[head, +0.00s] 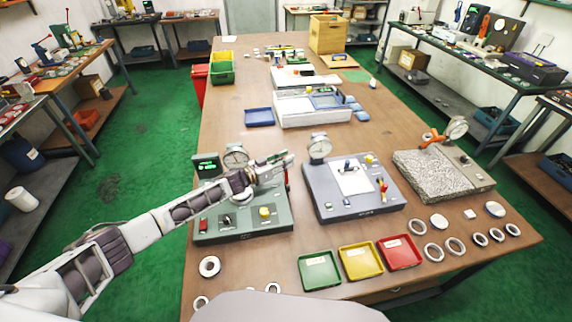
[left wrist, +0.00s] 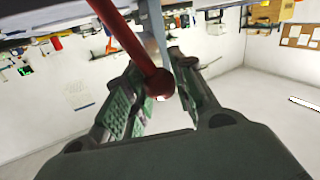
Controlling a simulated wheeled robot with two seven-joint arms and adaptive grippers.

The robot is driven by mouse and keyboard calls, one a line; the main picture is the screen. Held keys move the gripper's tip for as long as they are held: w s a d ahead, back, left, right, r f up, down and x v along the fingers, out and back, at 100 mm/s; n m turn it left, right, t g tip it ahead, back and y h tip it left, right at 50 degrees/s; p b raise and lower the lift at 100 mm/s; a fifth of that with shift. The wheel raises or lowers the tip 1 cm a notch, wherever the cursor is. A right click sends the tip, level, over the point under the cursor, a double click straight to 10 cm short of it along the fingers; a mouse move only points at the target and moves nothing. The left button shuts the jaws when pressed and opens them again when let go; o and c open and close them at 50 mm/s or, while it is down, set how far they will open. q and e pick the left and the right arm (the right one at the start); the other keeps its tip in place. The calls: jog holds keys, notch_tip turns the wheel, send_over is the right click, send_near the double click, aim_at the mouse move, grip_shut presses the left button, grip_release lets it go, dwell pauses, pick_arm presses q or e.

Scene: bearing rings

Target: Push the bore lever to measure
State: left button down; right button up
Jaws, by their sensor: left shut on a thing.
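The left gauge station (head: 240,222) is a green-grey box with a round dial (head: 236,157), a small green-lit display (head: 206,166) and a yellow knob. My left gripper (head: 282,161) is over its right side. A red lever (head: 287,178) shows partly below the fingers. In the left wrist view the red lever (left wrist: 135,45) with its ball end runs between the green-padded fingers (left wrist: 160,95), which are shut on it. The exact contact is partly hidden. My right gripper is in neither view.
A middle gauge station (head: 330,205) and a granite plate with a dial (head: 435,180) stand to the right. Green (head: 319,270), yellow (head: 361,260) and red (head: 401,252) trays lie in front. Several rings lie near the front edge, one (head: 209,266) before the left station.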

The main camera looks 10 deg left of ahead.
pick_arm(q)
jog(key=shift+w+a+r, duration=0.1)
jog(key=shift+w+a, duration=0.15)
jog(key=shift+w, duration=0.3)
jog(key=shift+a, duration=0.1)
jog(key=c, duration=1.3)
grip_release()
jog(key=shift+w, duration=0.1)
jog(key=shift+o, duration=0.7)
jog(key=shift+r, duration=4.85)
